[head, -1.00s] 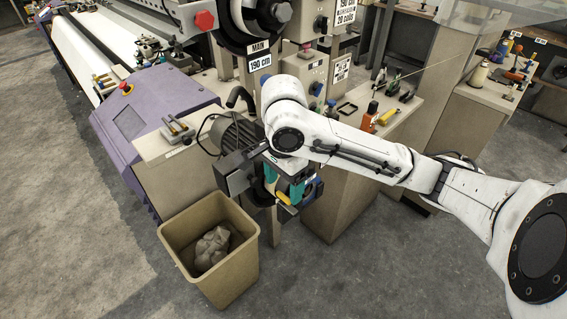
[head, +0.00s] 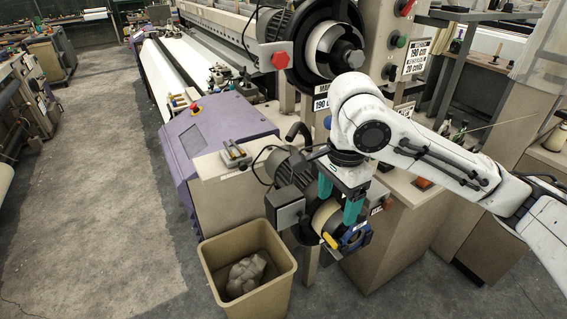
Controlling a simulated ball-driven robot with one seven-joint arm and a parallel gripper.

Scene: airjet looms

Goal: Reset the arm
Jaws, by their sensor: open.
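My gripper (head: 338,210) hangs pointing down at the front of the loom, under my white arm. Its two teal fingers are apart, with no object seen held between them. A cream roll (head: 326,216) on the loom's low front unit shows behind and between the fingers. I cannot tell whether the fingers touch it. A yellow piece (head: 330,241) and a blue part (head: 355,236) sit just below the fingertips. My arm reaches in from the right, bent at the elbow.
A tan bin (head: 283,283) with a crumpled grey lump (head: 246,275) stands on the floor below left. The purple loom cover (head: 215,135) and a dark motor (head: 290,170) are left of my gripper. Grey floor (head: 100,220) at left is clear.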

